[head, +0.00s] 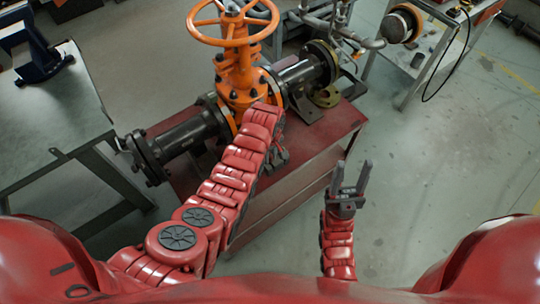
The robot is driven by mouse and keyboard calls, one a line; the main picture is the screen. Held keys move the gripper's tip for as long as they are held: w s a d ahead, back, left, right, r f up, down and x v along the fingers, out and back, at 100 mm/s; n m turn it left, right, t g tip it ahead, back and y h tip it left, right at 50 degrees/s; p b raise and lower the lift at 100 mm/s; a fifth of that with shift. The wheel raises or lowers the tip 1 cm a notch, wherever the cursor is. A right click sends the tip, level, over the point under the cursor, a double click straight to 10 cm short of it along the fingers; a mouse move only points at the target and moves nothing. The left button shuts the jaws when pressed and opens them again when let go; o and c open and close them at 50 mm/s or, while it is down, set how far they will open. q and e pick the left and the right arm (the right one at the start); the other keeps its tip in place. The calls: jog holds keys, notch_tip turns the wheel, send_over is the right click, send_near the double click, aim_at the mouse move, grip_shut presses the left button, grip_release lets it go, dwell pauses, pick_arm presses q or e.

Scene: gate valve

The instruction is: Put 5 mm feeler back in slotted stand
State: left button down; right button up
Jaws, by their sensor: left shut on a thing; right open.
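My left arm reaches up over the red bench in front of the orange gate valve (238,75). My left gripper (279,156) points down near the bench's right part, mostly hidden by its own arm. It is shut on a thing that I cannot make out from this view. I cannot pick out the 5 mm feeler or the slotted stand; the arm covers part of the bench top. My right gripper (351,177) is open and empty, its two fingers apart, over the floor to the right of the bench.
The valve, with an orange handwheel (232,22), sits between dark flanged pipes (178,135) on the red bench (325,130). A grey table (50,115) with a dark blue vise (35,50) stands at left. Another workbench (425,50) is at upper right. The floor at right is clear.

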pick_arm(q)
jog(key=shift+f, duration=0.25)
jog(key=c, duration=0.6)
grip_release()
notch_tip(320, 180, up, 8)
jog(key=b, duration=0.2)
jog(key=shift+r+b, duration=0.25)
jog(key=shift+b, duration=0.05)
notch_tip(320, 180, up, 9)
jog(key=p, duration=0.9)
jog(key=shift+f, duration=0.1)
